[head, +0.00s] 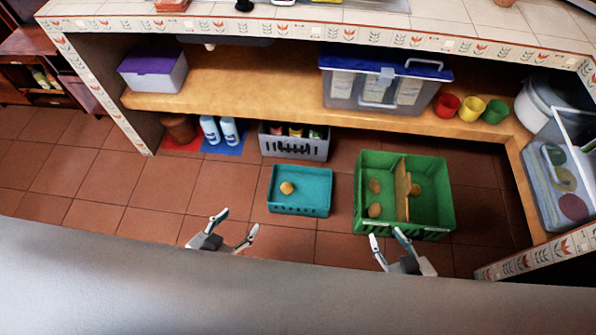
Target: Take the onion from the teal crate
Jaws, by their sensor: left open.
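The onion (287,188) is small, round and orange-tan. It lies inside the teal crate (299,209), left of its middle, on the tiled floor. My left gripper (236,222) is open and empty, in front and to the left of the teal crate, apart from it. My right gripper (387,236) has its fingers spread and nothing between them. It is at the front left edge of the green crate; whether it touches that crate I cannot tell.
The green crate (437,171) has a divider (402,186) and several brown round items. A grey basket (295,148) with bottles stands behind the teal crate. Blue-white bottles (220,130) stand left of it. A wooden shelf (255,85) overhangs behind. Floor left of the teal crate is clear.

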